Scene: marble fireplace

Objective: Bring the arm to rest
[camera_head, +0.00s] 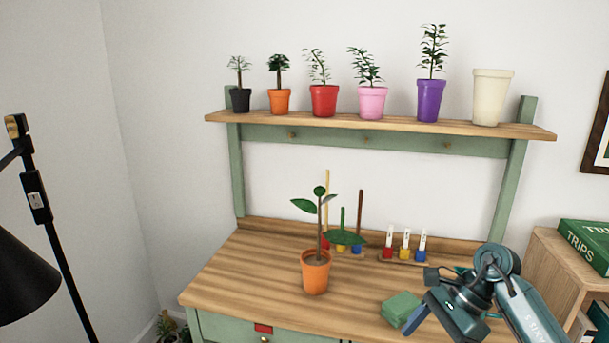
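My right arm comes in from the lower right, over the right end of the wooden worktop (230,268). Its gripper (418,317) points left and down beside a green block (398,305). A blue finger shows next to the block; I cannot tell whether it touches it. The other finger is not clear, so I cannot tell whether the gripper is open or shut. My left gripper is not in view. A plant in an orange pot (315,273) stands upright on the worktop, left of the gripper and apart from it.
Behind the plant stand several coloured sticks (360,215) and a rack of labelled tubes (404,256). The upper shelf (300,121) holds several potted plants and an empty-looking cream pot (492,97). A black lamp (25,280) is at left, a green box (588,243) at right. The worktop's left is clear.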

